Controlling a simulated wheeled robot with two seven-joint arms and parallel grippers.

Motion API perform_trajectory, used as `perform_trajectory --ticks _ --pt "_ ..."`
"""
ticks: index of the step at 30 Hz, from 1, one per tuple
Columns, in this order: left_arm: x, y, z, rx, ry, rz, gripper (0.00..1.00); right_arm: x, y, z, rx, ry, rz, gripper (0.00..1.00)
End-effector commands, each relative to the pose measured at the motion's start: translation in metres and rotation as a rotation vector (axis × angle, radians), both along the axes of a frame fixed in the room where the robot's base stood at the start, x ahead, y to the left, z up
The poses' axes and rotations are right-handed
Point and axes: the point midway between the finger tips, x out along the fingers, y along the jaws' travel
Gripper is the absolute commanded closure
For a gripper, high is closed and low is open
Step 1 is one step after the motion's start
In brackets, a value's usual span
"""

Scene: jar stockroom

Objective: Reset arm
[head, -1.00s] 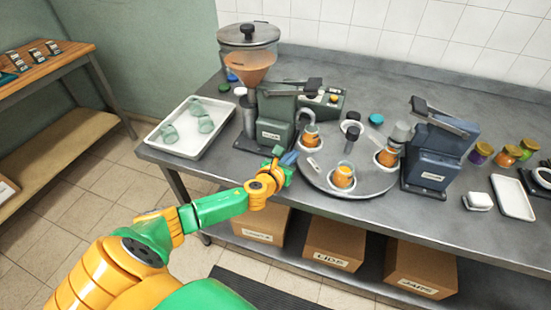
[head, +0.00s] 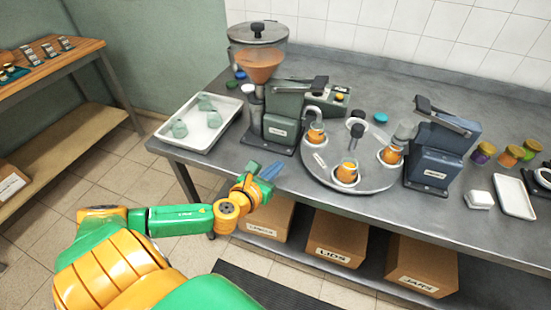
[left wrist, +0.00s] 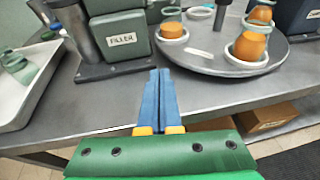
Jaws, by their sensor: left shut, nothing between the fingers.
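My left arm comes in from the lower left in the head view, green and orange. Its gripper (head: 268,171) has blue fingers and is at the front edge of the grey metal table (head: 230,160). In the left wrist view the two blue fingers (left wrist: 159,90) lie side by side, shut and empty. They point toward the table between the green machine (left wrist: 118,40) and the round turntable (left wrist: 195,62). My right gripper is not in view.
The turntable holds several orange-filled jars (head: 347,172). A blue machine (head: 437,150) stands right of it. A white tray (head: 190,142) with glass jars is at the left. Labelled boxes (head: 336,240) sit on the shelf below.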

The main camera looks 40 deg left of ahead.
Motion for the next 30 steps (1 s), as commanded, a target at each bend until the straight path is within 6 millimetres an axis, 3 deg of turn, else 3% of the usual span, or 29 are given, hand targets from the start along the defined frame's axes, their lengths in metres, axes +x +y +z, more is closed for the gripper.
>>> perform_trajectory --ticks 11,14,17,21,24,30 --pt "-0.001 0.000 0.000 0.000 0.000 0.001 1.00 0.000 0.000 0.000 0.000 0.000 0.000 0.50" --pt "-0.004 -0.003 -0.003 -0.089 0.002 0.045 1.00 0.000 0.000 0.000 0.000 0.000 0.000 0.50" --pt "-0.023 -0.015 -0.019 -0.476 0.014 0.262 1.00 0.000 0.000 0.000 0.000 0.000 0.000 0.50" --pt "-0.071 -0.037 -0.052 -1.141 0.046 0.741 1.00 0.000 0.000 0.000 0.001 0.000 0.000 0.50" --pt "-0.107 -0.056 -0.070 -1.498 0.058 1.082 1.00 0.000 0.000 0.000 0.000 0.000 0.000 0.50" --pt "-0.176 -0.101 -0.087 -1.972 0.035 1.767 1.00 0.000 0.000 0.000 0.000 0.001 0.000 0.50"
